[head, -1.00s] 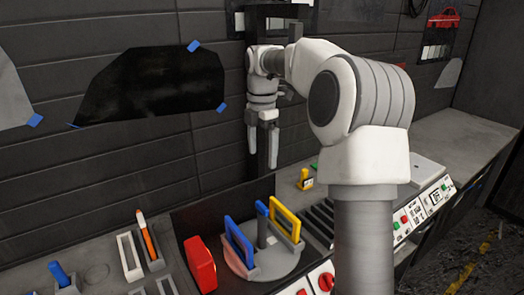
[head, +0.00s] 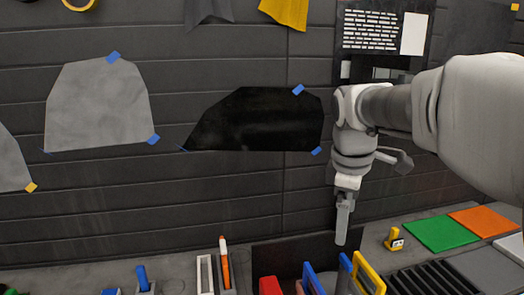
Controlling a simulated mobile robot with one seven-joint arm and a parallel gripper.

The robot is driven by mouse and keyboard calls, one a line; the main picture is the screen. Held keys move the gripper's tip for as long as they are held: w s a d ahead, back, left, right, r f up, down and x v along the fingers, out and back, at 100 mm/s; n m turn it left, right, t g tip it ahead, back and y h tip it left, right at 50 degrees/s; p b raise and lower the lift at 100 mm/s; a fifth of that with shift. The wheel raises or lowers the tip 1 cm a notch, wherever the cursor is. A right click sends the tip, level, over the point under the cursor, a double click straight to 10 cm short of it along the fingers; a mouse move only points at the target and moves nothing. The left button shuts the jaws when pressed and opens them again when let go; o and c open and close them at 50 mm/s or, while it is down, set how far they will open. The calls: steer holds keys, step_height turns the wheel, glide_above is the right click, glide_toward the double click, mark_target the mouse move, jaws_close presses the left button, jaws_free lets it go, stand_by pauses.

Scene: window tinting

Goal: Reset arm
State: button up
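My gripper (head: 343,222) points down on the right side of the head view, in front of the dark wall and above the back of the bench. I see it nearly side-on, so its fingers overlap and the gap between them cannot be judged. Nothing shows held at its fingertips. My arm reaches in from the right edge. A black film piece (head: 258,122) is taped on the wall just left of my gripper.
A grey film piece (head: 98,108) hangs further left. Below stand an orange pen (head: 225,265), a red block (head: 271,286), blue (head: 314,280) and yellow (head: 368,274) tools. Green (head: 440,233) and orange (head: 484,223) sheets lie at right.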

steer(key=s+a+f+m+t, duration=0.1)
steer(key=s+f+m, duration=0.1)
steer(key=s+m, duration=0.4)
steer(key=s+a+f+m+t+y, duration=0.1)
steer(key=s+m, duration=0.5)
steer(key=s, duration=0.6)
step_height(320, 180, down, 2)
steer(key=shift+a+f+m+t, duration=0.2)
steer(key=shift+a+m+t, duration=0.1)
steer(key=shift+t, duration=0.5)
stand_by(1.2)
